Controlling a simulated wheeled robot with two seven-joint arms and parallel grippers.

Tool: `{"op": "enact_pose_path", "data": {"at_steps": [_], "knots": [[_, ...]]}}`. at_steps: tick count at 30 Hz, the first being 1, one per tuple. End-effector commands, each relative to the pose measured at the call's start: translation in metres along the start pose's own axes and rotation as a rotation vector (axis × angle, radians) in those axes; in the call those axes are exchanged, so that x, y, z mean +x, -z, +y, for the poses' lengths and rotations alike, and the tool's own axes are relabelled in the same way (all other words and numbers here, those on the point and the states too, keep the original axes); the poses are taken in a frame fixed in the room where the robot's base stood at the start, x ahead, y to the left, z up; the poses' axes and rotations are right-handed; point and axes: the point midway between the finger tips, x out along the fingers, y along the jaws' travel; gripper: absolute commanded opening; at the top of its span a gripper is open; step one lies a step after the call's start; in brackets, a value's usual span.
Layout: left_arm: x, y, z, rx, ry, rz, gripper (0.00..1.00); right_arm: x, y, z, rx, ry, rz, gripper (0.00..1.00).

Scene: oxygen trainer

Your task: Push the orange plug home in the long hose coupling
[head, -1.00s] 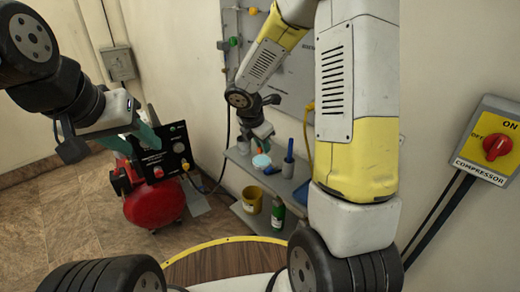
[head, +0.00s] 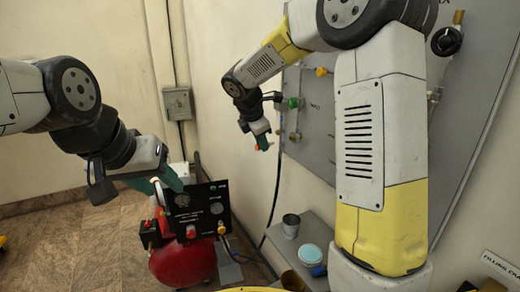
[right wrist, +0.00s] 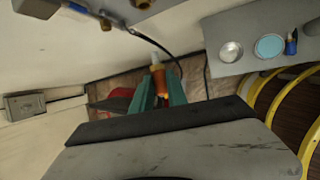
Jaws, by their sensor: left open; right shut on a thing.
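The orange plug (right wrist: 160,80) is between the teal fingers of my right gripper (right wrist: 160,92) in the right wrist view, with a pale end pointing away from the gripper. My left gripper (head: 165,184) is open and empty, in front of the compressor's black panel. I cannot make out the long hose coupling. A dark hose (right wrist: 150,40) passes behind the plug in the right wrist view.
The grey wall panel (head: 385,50) carries valves, one with a green knob (head: 294,103). Below is a shelf (right wrist: 240,68) with a metal cup (right wrist: 231,52) and a light-blue-topped jar (right wrist: 269,47). A red compressor (head: 183,262) stands on the floor. Air around my right gripper looks clear.

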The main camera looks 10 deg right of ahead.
Motion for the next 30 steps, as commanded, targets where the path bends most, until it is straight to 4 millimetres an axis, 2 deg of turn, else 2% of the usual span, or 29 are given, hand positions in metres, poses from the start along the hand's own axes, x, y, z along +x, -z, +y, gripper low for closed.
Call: {"op": "enact_pose_path", "data": {"at_steps": [14, 30], "knots": [[0.0, 0.0, 0.0, 0.0, 0.0, 0.0, 0.44, 0.001, -0.004, 0.0, -0.001, 0.008, 0.001, 0.0], [0.0, 0.0, 0.0, 0.0, 0.0, 0.0, 0.44, 0.02, -0.047, 0.0, -0.001, 0.008, 0.001, 0.0]]}}
